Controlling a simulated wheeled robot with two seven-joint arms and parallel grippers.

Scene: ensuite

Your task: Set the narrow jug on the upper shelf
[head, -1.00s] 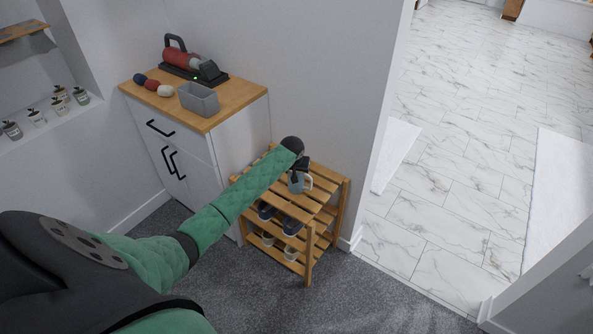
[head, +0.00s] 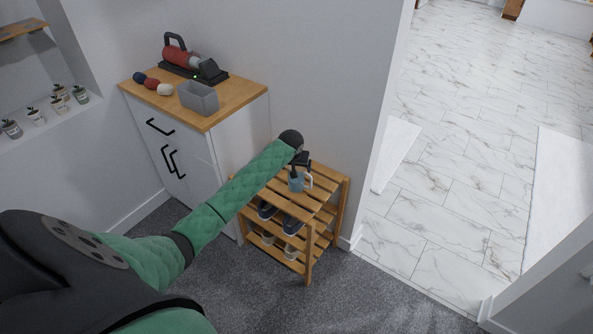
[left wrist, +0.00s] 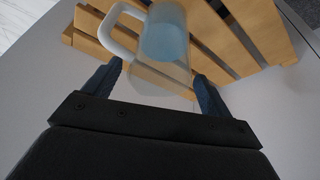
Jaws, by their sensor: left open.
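The narrow jug (head: 296,183) stands on the top slats of the wooden rack (head: 329,181). It is clear with a pale handle and blue contents, and it also shows in the left wrist view (left wrist: 165,45). My left gripper (head: 301,162) is open, just above the jug. In the left wrist view, the two dark fingers of my left gripper (left wrist: 158,85) are spread apart, with the jug's near end between or just beyond them; I cannot tell whether they touch it. My right gripper is not in view.
Dark shoes (head: 279,217) and pale shoes sit on the rack's lower tiers. Left of the rack is a white cabinet (head: 180,160) with a grey bin (head: 198,98) and a red handheld device (head: 182,59) on top. The wall stands close behind the rack. Carpet in front is clear.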

